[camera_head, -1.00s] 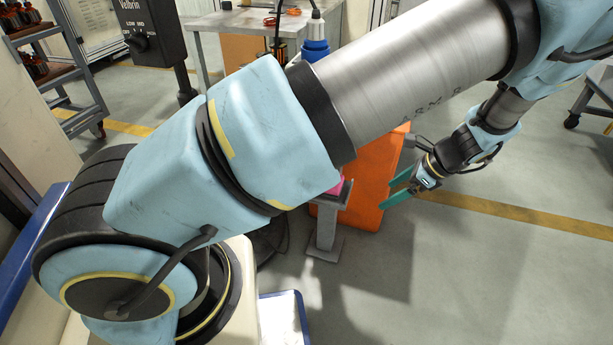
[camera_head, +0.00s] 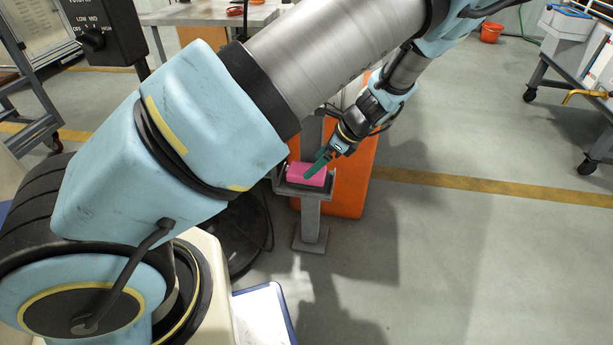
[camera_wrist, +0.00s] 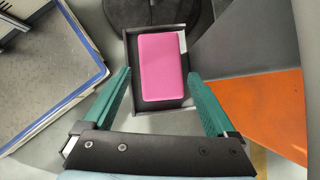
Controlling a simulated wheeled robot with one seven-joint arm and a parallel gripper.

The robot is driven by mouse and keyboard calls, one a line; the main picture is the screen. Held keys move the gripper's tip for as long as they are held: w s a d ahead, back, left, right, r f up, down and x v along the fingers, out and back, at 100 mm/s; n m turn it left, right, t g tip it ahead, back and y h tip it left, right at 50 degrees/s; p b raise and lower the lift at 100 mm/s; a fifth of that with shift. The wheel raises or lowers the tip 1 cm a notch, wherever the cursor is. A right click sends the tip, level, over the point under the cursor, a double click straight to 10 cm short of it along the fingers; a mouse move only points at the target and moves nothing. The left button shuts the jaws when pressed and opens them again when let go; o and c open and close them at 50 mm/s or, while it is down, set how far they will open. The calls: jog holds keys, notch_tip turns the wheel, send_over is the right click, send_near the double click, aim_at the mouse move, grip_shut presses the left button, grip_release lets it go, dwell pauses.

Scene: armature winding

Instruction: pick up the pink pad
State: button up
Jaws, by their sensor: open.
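The pink pad (camera_head: 306,174) lies on a small grey stand (camera_head: 311,211) with a tray-like top, low in front of an orange panel. In the wrist view the pink pad (camera_wrist: 162,66) is a rounded rectangle lying flat in the dark tray (camera_wrist: 158,113), fully visible. My gripper (camera_head: 313,163) is at the pad in the head view, its green fingers overlapping it there. In the wrist view my gripper (camera_wrist: 160,92) is open and empty, one green finger on each side of the pad's near end. Touching cannot be told.
An orange panel (camera_head: 352,180) stands right behind the stand. A blue-rimmed board (camera_wrist: 45,65) lies to the left in the wrist view. A round black base (camera_head: 243,235) is on the floor left of the stand. Open floor lies to the right.

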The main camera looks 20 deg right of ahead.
aim_at(305, 169)
jog(key=shift+b+x, duration=0.55)
jog(key=shift+x, duration=2.1)
jog(key=shift+r, duration=0.15)
jog(key=shift+c, duration=0.2)
jog(key=c, duration=0.9)
jog(key=shift+r, duration=0.15)
jog(key=shift+c, duration=0.2)
jog(key=shift+r, duration=0.2)
jog(key=s+d, duration=0.3)
jog(key=d, duration=0.1)
jog(key=s+d+p, duration=0.1)
jog(key=s+d, duration=0.3)
jog(key=d, duration=0.1)
jog(key=s+d+p, duration=0.1)
jog(key=s+d, duration=0.3)
jog(key=shift+s+d+r, duration=0.25)
jog(key=shift+d+r, duration=0.1)
jog(key=shift+r, duration=0.05)
